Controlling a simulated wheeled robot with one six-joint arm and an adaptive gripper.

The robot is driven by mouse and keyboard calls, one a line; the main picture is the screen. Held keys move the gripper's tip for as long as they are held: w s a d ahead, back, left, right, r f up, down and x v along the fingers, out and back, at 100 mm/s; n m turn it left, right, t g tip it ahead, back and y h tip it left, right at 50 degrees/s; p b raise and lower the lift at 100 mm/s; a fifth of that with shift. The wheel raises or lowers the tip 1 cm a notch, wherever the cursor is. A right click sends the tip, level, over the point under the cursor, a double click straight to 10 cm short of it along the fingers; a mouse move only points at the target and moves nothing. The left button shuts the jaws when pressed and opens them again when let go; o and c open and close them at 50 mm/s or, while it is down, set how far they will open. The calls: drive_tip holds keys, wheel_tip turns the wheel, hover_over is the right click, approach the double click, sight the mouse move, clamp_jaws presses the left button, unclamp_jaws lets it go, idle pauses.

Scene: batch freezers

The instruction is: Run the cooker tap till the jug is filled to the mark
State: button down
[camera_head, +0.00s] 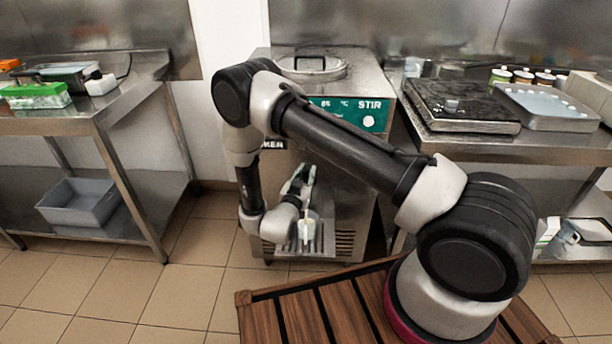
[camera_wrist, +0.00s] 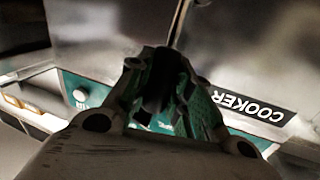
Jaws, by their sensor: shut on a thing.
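The cooker (camera_head: 358,170) is a steel cabinet with a round lid on top and a teal panel reading STIR. A small pale jug (camera_head: 309,229) stands on the slatted drip tray at its foot, partly hidden by my arm; its level and mark are too small to read. My gripper (camera_head: 305,172) is at the cooker's front, above the jug. In the wrist view my gripper (camera_wrist: 165,72) looks shut around the lower end of a thin upright rod (camera_wrist: 180,22), apparently the tap's lever. The spout and any stream are not clearly visible.
A steel table (camera_head: 110,108) with a green box (camera_head: 36,96) stands at left, a grey bin (camera_head: 80,203) on its lower shelf. At right, a steel counter (camera_head: 455,147) bears a dark flat appliance (camera_head: 455,106) and several jars. Tiled floor is clear at left.

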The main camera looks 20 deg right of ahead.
drive_tip(key=shift+w+d+r+g+y, duration=0.15)
drive_tip(key=shift+w+r+g+y, duration=0.05)
drive_tip(key=shift+w+g, duration=0.25)
drive_tip(key=shift+w+d+r+g+y, duration=0.15)
drive_tip(key=shift+w+g+y, duration=0.05)
drive_tip(key=shift+w+g, duration=0.25)
drive_tip(key=shift+w+d+n+g+y, duration=0.1)
drive_tip(key=shift+w+n+g+y, duration=0.2)
drive_tip(key=shift+w+g+y, duration=0.15)
drive_tip(key=c, duration=1.3)
unclamp_jaws()
drive_tip(key=shift+f, duration=0.1)
drive_tip(key=shift+o, duration=0.2)
drive_tip(key=v, duration=1.2)
